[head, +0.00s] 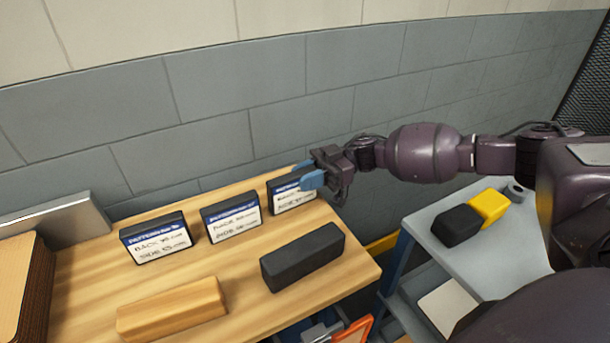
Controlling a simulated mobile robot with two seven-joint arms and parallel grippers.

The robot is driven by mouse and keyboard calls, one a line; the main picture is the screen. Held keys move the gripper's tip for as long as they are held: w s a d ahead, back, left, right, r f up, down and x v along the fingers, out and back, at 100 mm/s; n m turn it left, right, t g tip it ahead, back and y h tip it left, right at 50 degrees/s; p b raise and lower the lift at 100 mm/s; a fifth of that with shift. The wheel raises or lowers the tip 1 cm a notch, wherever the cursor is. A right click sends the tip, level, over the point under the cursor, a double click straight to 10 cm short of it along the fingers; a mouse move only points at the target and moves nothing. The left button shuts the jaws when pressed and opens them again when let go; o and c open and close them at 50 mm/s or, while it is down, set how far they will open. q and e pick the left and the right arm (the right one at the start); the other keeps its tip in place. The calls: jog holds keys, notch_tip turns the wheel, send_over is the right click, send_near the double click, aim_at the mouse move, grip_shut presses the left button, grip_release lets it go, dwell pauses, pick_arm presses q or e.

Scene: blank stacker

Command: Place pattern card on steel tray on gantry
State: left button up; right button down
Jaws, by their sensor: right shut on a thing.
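Three pattern cards stand upright in a row on the wooden table (90,275), each with a blue header and handwritten lines: the left card (155,240), the middle card (231,218) and the right card (288,194). My right gripper (312,179) is shut on the right card at its right end, with blue fingertips. The card still appears to stand at table level; I cannot tell whether it touches the wood. The fingers hide its right edge. My left gripper is not in view. I cannot identify a steel tray on a gantry.
A black block (302,258) and a wooden block (172,310) lie in front of the cards. A grey metal piece (65,220) and brown boards (22,285) are at left. A grey cart (450,213) at right holds a black-and-yellow object (470,218). A block wall stands behind.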

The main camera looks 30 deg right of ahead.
jog(key=c, duration=0.9)
grip_release()
jog(key=shift+f, duration=0.1)
